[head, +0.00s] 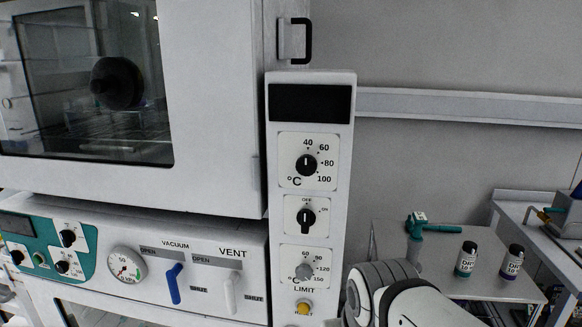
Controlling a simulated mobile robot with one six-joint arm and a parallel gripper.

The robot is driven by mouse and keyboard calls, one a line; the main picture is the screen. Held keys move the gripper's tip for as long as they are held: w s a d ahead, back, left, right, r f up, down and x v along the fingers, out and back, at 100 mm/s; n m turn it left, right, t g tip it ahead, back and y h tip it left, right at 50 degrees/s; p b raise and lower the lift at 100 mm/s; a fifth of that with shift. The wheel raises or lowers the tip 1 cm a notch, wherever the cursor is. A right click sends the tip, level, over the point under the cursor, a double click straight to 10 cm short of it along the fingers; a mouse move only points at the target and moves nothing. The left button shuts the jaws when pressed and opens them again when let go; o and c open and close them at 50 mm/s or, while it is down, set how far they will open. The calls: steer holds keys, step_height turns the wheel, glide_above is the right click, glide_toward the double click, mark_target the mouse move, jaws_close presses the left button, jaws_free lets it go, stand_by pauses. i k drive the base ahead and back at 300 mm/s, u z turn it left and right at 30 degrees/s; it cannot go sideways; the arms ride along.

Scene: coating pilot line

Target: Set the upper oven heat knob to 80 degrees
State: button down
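The upper heat knob (306,164) is a black round knob on a white dial plate (286,150) marked 40, 60, 80, 100 and °C. The plate is on the tall white control column (343,200) right of the oven door. The knob's pale pointer mark looks close to upright, toward the 40 side and away from 80, though it is small. A rounded white and grey part of my arm shows at the bottom, right of the column. My gripper cannot be made out, and nothing covers the knob.
Below are an OFF/ON knob (306,217), a grey LIMIT knob (303,271) and a yellow button (303,307). A dark display (310,103) sits above. A black handle (304,41) juts out at the top. A table (480,288) at right holds two bottles and a teal-handled tool (432,226).

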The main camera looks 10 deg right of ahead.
mark_target(307, 165)
steer(key=u, duration=1.1)
steer(key=k, duration=1.45)
steer(key=z, duration=0.45)
steer(key=i, duration=1.05)
steer(key=z, duration=0.05)
